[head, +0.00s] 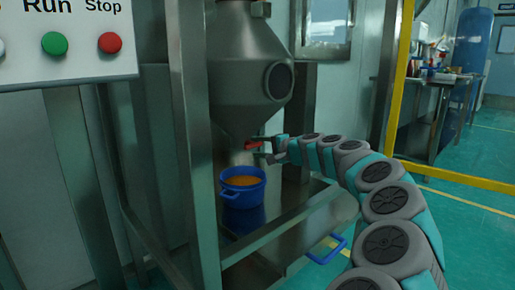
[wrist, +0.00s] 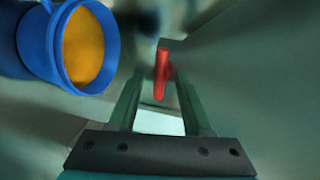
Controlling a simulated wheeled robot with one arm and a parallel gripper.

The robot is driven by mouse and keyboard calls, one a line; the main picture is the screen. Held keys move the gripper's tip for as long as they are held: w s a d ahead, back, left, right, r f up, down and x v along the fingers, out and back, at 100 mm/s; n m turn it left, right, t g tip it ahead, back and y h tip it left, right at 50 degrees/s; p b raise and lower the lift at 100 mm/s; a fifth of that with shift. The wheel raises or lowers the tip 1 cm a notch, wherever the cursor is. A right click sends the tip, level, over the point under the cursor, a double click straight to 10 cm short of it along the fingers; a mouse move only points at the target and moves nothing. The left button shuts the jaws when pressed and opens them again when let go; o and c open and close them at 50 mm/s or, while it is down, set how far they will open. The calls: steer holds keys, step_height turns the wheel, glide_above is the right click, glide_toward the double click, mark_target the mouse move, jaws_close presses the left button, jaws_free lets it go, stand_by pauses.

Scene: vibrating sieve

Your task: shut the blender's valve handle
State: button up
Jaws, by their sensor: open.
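The blender (head: 247,60) is a grey metal hopper with a cone bottom, held in a steel frame. Its red valve handle (head: 254,144) sits below the cone, at the left of my gripper's tip. In the wrist view the red handle (wrist: 162,74) stands ahead, between the far ends of the two fingers. My gripper (head: 268,149) is open, with its fingers on either side of the handle or just short of it; I cannot tell whether they touch it. The fingers (wrist: 155,95) hold nothing that I can see.
A blue pot (head: 241,196) with orange contents stands under the outlet; it also shows in the wrist view (wrist: 38,42). Steel posts (head: 190,130) and a lower shelf rail (head: 290,235) surround it. A panel with green and red buttons (head: 65,58) is at upper left.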

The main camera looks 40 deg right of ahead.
steer(key=v, duration=0.7)
steer(key=shift+s+p, duration=0.2)
steer(key=shift+p, duration=0.15)
